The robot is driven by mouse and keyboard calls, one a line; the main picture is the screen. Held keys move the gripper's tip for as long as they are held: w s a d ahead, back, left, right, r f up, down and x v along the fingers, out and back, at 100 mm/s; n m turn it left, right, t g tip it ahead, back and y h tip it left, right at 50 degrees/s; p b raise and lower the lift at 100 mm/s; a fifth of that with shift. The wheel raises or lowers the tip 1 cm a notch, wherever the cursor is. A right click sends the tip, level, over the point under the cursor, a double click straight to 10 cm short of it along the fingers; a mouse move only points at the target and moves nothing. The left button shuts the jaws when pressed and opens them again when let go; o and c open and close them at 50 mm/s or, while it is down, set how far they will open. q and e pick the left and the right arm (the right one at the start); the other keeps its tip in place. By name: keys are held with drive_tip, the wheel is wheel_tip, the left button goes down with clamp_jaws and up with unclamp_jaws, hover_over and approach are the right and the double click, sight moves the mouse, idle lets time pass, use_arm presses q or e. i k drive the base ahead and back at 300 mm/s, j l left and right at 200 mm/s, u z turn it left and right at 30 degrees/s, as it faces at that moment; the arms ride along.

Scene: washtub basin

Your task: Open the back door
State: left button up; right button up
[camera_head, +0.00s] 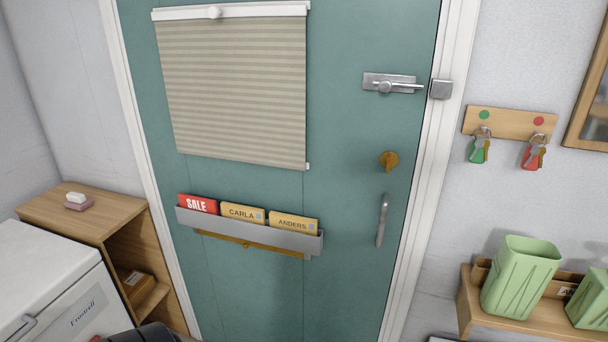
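The teal back door (345,125) fills the middle of the head view and is closed in its white frame. A metal slide bolt (388,84) sits near its upper right edge; the rod points right toward a catch (441,89) on the frame. The rod tip appears just short of the catch, but I cannot be sure. Below is a brass lock piece (388,161); whether a key is in it is unclear. A grey upright handle (382,221) is below that. Neither of my grippers shows; a dark part at the bottom edge is cut off.
Below, a shelf (545,318) bears green containers (518,280). A wooden cabinet (105,205) and white appliance (50,275) stand left. A mail holder (250,232) projects from the door.

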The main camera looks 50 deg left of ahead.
sight(286, 115)
drive_tip(key=u, duration=1.8)
